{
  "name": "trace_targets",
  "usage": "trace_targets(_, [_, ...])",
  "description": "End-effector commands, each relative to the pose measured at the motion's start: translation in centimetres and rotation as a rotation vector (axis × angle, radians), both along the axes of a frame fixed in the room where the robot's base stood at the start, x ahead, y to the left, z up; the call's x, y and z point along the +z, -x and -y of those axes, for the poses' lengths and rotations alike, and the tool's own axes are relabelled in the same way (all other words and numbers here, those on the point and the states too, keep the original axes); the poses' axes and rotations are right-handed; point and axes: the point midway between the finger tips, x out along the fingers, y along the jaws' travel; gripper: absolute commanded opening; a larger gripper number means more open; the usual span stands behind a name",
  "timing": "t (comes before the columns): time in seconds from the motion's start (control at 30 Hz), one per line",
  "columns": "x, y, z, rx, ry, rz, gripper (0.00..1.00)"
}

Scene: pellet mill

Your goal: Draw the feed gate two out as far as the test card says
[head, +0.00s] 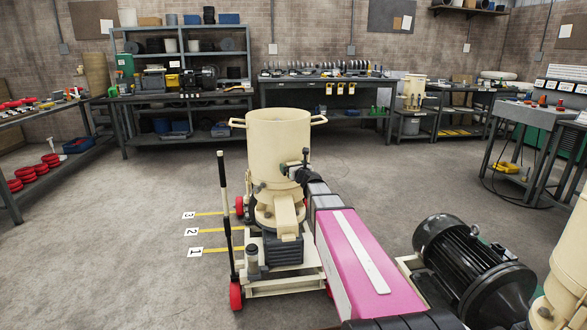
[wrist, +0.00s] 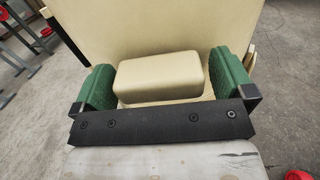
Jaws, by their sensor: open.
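A cream pellet mill (head: 278,135) with a round hopper and side handles stands on a wheeled frame in the middle of the head view. My gripper (head: 289,170) is at the right side of the hopper, low down. In the wrist view my gripper (wrist: 165,88) is open, with a green pad on each side of a cream block (wrist: 160,77) that stands out from the cream surface. Narrow gaps seem to lie between pads and block; contact is unclear. I cannot tell which gate this block belongs to. No readable test card shows.
A black motor (head: 463,255) stands close at the right. Benches (head: 325,95) line the back wall. The floor on the left is clear.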

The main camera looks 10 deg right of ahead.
Motion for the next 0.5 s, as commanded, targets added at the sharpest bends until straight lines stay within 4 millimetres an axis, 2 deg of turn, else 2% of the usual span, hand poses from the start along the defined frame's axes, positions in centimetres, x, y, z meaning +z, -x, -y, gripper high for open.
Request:
trace_targets(0.1, [0.0,0.06,0.02,0.0,0.0,0.0,1.0])
trace_targets(0.13, [-0.01,0.06,0.02,0.0,0.0,0.0,0.94])
trace_targets(0.3, [-0.01,0.07,0.02,0.0,0.0,0.0,0.38])
trace_targets(0.33, [-0.01,0.07,0.02,0.0,0.0,0.0,0.32])
trace_targets(0.5, [0.0,1.01,0.24,0.0,0.0,0.0,0.32])
